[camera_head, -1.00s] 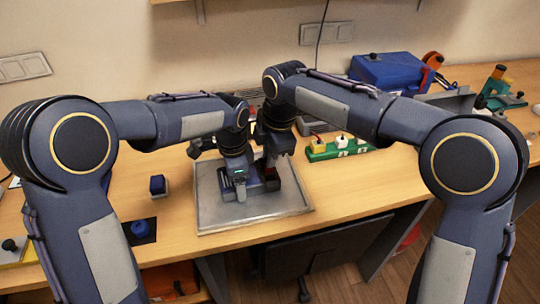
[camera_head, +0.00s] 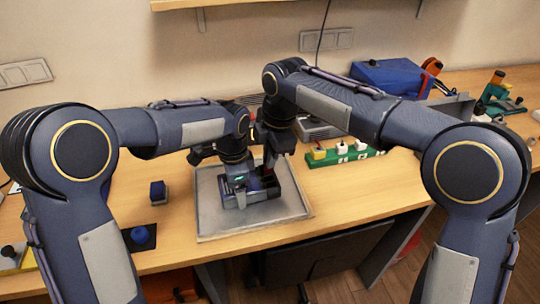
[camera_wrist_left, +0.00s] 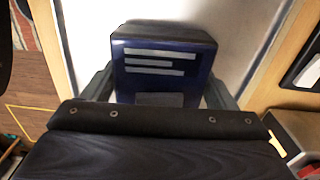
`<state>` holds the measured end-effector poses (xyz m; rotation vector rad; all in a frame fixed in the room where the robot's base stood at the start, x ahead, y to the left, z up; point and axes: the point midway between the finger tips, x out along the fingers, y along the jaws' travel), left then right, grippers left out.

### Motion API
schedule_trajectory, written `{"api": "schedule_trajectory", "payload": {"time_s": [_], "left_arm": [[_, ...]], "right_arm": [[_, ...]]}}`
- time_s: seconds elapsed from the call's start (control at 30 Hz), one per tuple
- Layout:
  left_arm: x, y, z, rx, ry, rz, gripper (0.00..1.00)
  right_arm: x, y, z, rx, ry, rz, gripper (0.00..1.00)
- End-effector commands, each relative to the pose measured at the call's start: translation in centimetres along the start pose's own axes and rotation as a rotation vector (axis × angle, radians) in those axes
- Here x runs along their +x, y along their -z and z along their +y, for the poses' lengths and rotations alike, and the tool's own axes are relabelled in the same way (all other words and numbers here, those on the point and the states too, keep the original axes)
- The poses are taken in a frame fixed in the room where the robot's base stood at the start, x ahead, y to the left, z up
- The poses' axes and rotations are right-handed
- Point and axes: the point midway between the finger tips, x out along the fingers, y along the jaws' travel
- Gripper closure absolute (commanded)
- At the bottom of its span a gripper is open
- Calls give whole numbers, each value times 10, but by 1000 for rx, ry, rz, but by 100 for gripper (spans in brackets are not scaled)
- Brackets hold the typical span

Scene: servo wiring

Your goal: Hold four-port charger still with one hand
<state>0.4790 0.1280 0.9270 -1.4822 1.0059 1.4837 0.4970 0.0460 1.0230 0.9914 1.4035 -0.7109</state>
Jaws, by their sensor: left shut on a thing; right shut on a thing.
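The four-port charger, a dark blue and black box (camera_head: 262,190), stands in the grey tray (camera_head: 212,216). It also shows in the left wrist view as a dark blue block (camera_wrist_left: 165,62) with several pale stripes. My left gripper (camera_wrist_left: 160,92) is shut on it, with one finger at each side. In the head view the left gripper (camera_head: 238,186) covers the charger's left part. My right gripper (camera_head: 270,163) is beside the charger's far right part, shut on a small reddish thing that is mostly hidden.
A green strip (camera_head: 369,153) with yellow and white plugs lies right of the tray. A blue case (camera_head: 390,75) stands at the back right.

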Motion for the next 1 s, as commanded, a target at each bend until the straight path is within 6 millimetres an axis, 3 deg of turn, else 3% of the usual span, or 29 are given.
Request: {"api": "schedule_trajectory", "payload": {"time_s": [0.63,1.0], "left_arm": [[0,0,0,-1,1,0,51],[0,0,0,-1,1,1,51]], "right_arm": [[-32,4,5,-1,-1,0,100],[-36,4,5,-1,0,0,100]]}}
